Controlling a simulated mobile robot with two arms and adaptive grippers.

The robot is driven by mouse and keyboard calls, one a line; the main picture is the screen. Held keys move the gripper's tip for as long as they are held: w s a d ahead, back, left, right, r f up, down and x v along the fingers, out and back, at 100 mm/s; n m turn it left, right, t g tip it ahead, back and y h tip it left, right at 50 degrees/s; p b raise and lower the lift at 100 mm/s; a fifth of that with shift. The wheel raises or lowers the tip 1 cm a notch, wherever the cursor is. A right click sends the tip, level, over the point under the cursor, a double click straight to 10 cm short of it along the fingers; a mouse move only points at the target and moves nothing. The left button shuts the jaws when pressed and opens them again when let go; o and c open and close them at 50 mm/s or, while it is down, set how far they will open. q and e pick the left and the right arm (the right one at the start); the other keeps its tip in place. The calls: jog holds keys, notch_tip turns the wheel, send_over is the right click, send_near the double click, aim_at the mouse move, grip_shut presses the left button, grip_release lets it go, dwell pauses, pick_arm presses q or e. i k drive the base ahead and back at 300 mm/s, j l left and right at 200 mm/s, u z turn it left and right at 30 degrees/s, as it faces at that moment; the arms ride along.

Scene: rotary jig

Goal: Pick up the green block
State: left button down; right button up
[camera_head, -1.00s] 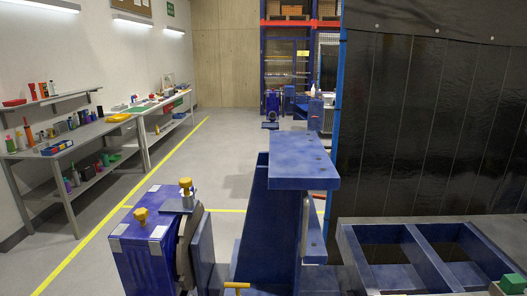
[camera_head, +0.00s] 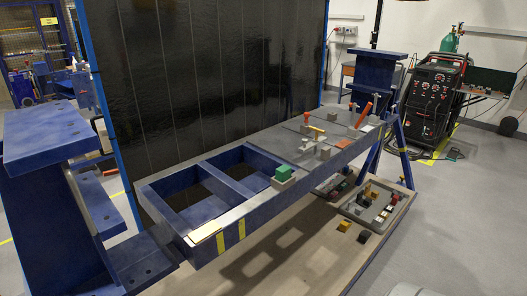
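The green block (camera_head: 283,172) sits on top of a pale grey block (camera_head: 283,184) on the near rim of the blue jig frame (camera_head: 222,216), right of its two open bays. Its top and near side show clearly. Neither of my grippers is in view.
A blue stand (camera_head: 45,150) rises at the left. Trays with small parts (camera_head: 375,207) lie below. A black welding screen (camera_head: 200,70) is behind.

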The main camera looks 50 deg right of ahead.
aim_at(283, 173)
jog(key=z, duration=1.6)
jog(key=i+l, duration=0.15)
jog(key=l, duration=0.2)
jog(key=i+l, duration=0.15)
jog(key=l, duration=0.15)
jog(key=i+l, duration=0.2)
jog(key=l, duration=0.15)
jog(key=i+l, duration=0.15)
jog(key=l, duration=0.15)
